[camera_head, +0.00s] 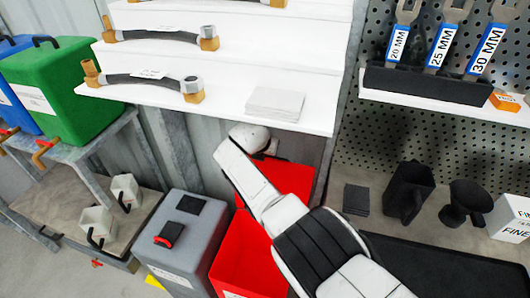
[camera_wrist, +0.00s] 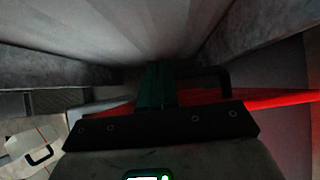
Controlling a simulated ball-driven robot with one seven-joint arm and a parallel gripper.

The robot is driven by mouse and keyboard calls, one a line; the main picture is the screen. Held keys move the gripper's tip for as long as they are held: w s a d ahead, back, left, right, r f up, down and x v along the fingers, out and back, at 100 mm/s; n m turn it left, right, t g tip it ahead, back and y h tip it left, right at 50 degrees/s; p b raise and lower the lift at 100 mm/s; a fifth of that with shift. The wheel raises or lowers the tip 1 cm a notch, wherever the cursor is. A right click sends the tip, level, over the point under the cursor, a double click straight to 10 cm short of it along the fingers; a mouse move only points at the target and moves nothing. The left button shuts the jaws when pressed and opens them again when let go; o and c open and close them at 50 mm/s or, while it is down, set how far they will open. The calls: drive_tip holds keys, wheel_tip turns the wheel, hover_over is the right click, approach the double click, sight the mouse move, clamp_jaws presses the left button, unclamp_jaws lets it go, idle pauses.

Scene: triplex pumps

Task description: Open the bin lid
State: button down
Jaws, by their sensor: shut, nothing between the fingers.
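The red bin (camera_head: 240,262) stands on the floor, partly behind my white and black arm. A red panel, which looks like its lid (camera_head: 292,177), is tilted up at the bin's back, under the white shelves. In the wrist view a red edge (camera_wrist: 265,98) runs across behind my gripper (camera_wrist: 158,72), with a black handle (camera_wrist: 224,80) just right of the fingers. My gripper is shut and empty, close to that red edge; I cannot tell whether they touch. In the head view the fingers are hidden.
A grey box (camera_head: 178,240) with a red handle stands just left of the bin. White shelves (camera_head: 225,90) with hoses hang close above. A grey wall closes off the back.

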drive_tip(key=shift+s+d+f, duration=0.15)
drive_tip(key=shift+s+f, duration=0.2)
drive_tip(key=shift+f, duration=0.15)
drive_tip(key=p+v, duration=0.3)
drive_tip(key=w+p+v, duration=0.1)
drive_tip(key=v, duration=0.1)
drive_tip(key=shift+s+r, duration=0.1)
drive_tip(key=shift+r, duration=0.25)
drive_tip(key=s+a+p, duration=0.1)
drive_tip(key=s+a, duration=0.3)
drive_tip(key=s, duration=0.7)
drive_tip(key=shift+s+r, duration=0.2)
drive_tip(key=shift+a, duration=0.2)
